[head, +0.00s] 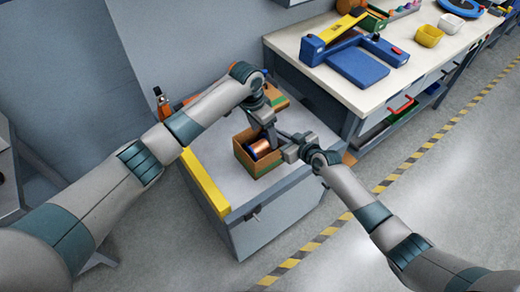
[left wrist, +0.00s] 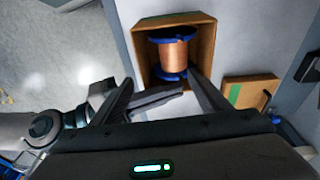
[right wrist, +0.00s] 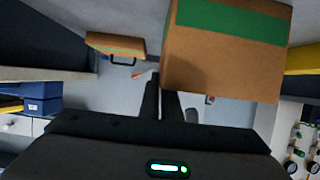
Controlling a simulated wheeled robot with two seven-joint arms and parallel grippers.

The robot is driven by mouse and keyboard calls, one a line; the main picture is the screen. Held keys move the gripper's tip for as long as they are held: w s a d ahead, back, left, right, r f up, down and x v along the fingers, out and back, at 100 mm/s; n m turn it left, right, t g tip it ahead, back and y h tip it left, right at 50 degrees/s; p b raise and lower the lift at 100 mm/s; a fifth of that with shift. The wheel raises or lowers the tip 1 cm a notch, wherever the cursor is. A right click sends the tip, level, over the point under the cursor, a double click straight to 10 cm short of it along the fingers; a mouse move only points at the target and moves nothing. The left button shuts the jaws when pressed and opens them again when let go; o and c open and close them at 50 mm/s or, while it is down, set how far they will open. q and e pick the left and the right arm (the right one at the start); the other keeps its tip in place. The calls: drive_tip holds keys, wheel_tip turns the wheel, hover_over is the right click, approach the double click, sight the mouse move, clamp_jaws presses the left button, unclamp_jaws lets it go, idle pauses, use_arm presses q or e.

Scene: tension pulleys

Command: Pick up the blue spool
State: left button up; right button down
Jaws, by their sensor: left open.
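The blue spool (left wrist: 173,55) has blue end flanges and a copper-coloured winding. It lies inside an open cardboard box (left wrist: 205,45) and also shows in the head view (head: 260,148). My left gripper (left wrist: 165,98) is open and empty, with its fingers at the near side of the box, just short of the spool. In the head view, my left gripper (head: 270,136) hides part of the box and spool. My right gripper (right wrist: 160,85) has its fingers together with nothing visible between them, close beside the outside of the box (right wrist: 225,70).
The box stands on a grey cabinet top (head: 226,172) with a yellow edge strip (head: 204,182). Another cardboard box (head: 279,102) lies behind it. A white workbench (head: 385,98) with a blue and yellow fixture (head: 350,50) and bins stands at the upper right.

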use_arm(q)
drive_tip(key=t+h, duration=0.2)
approach(256, 147)
drive_tip(key=shift+w+d+f, duration=0.1)
drive_tip(key=shift+d+f, duration=0.2)
drive_tip(key=shift+d, duration=0.05)
drive_tip(key=shift+x, duration=3.2)
drive_tip(key=shift+a+f, duration=0.1)
drive_tip(key=shift+x, duration=2.75)
